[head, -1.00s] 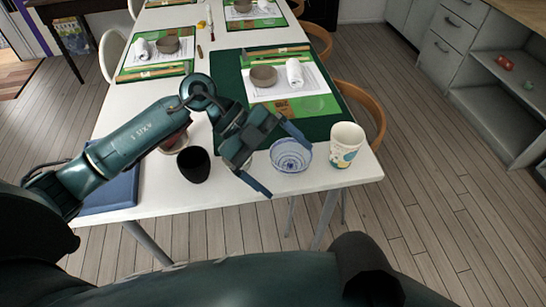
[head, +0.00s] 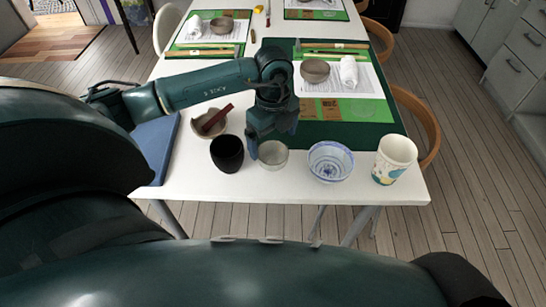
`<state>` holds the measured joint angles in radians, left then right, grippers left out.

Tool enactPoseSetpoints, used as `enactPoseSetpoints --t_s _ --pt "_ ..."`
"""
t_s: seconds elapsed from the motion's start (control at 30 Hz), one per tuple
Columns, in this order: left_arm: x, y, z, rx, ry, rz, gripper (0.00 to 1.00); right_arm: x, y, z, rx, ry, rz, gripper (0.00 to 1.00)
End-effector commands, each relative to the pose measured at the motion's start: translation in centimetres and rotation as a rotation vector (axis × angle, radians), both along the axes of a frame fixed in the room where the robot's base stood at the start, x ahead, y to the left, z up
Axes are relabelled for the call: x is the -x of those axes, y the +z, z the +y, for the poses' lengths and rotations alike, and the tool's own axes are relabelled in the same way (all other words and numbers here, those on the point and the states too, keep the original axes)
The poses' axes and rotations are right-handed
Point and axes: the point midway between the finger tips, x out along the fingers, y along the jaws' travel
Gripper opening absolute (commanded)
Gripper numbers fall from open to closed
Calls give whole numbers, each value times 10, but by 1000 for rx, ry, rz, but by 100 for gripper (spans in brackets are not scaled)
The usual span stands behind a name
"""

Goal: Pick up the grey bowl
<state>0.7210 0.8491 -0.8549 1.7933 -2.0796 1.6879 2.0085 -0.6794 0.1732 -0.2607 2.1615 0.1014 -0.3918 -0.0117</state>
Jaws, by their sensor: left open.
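My left gripper (head: 271,138) is open and points down over the front part of the white table (head: 310,187). A small pale grey bowl (head: 273,157) sits just below and in front of it; the fingers overlap its back rim in the head view, and I cannot tell whether they touch it. A darker grey-brown bowl (head: 315,71) stands on the green and white placemat to the right of my left forearm. A similar bowl (head: 222,25) stands on the far left placemat. My right gripper is not in view.
A black cup (head: 227,153) stands left of the pale grey bowl, a blue-white bowl (head: 330,162) and a patterned cup (head: 394,159) to its right. A brownish bowl (head: 204,125) holding a dark red piece is behind the black cup. A rolled white napkin (head: 348,72) lies farther back.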

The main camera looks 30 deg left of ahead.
Motion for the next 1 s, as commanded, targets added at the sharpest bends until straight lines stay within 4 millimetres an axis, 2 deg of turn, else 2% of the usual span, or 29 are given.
enactPoseSetpoints --t_s 0.3,0.43,0.63,1.0 --pt "10 -43 -4 1 -1 4 96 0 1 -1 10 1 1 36" --pt "9 -51 -4 2 -1 2 96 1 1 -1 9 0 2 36" --pt "9 -51 -4 1 -1 1 96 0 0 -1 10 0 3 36" --pt "9 -50 -4 1 -1 1 66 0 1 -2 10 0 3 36"
